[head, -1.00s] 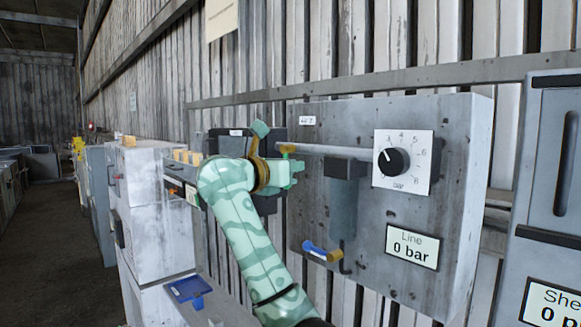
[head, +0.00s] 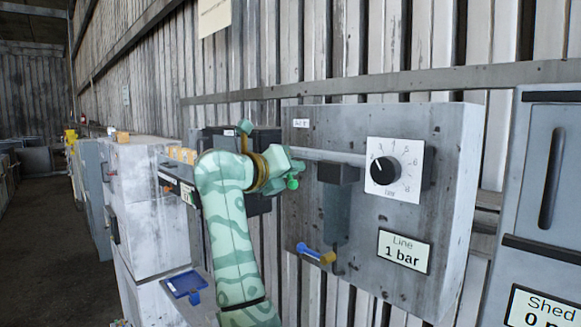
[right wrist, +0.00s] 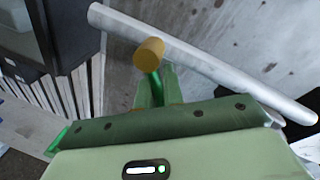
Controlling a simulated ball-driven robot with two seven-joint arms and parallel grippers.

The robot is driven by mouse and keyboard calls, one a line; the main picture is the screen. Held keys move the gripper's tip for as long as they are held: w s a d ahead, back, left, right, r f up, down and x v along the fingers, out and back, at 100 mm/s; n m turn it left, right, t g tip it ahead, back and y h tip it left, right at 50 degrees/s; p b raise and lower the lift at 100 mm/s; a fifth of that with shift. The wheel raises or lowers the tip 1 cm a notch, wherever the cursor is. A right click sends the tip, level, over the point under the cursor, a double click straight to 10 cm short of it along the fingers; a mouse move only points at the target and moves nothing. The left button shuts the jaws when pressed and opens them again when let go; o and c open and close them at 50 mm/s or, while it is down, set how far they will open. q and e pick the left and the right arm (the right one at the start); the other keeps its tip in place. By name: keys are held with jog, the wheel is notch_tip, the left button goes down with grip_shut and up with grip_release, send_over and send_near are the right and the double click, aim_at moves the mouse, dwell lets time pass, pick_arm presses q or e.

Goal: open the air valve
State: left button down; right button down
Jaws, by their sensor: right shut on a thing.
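The air valve's green lever (head: 292,183) shows below my right gripper (head: 288,168) in the head view, at the left end of the grey pipe (head: 330,156). In the right wrist view, the green lever (right wrist: 154,84) runs from the brass valve body (right wrist: 149,51) down between the fingers of my right gripper (right wrist: 155,98), which is shut on it. In the head view the gripper hides the brass body. The line display (head: 403,250) on the panel reads 1 bar. My left gripper is not in view.
The grey panel (head: 450,180) carries a black dial (head: 384,171) on a white scale and a dark filter unit (head: 338,200). A blue-handled valve (head: 314,252) sits below the filter. A shed cabinet (head: 545,180) stands at right. A blue tray (head: 186,284) lies at lower left.

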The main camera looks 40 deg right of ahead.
jog(key=shift+r, duration=0.15)
jog(key=c, duration=1.7)
grip_release()
jog(key=shift+o, duration=1)
jog(key=shift+w, duration=0.1)
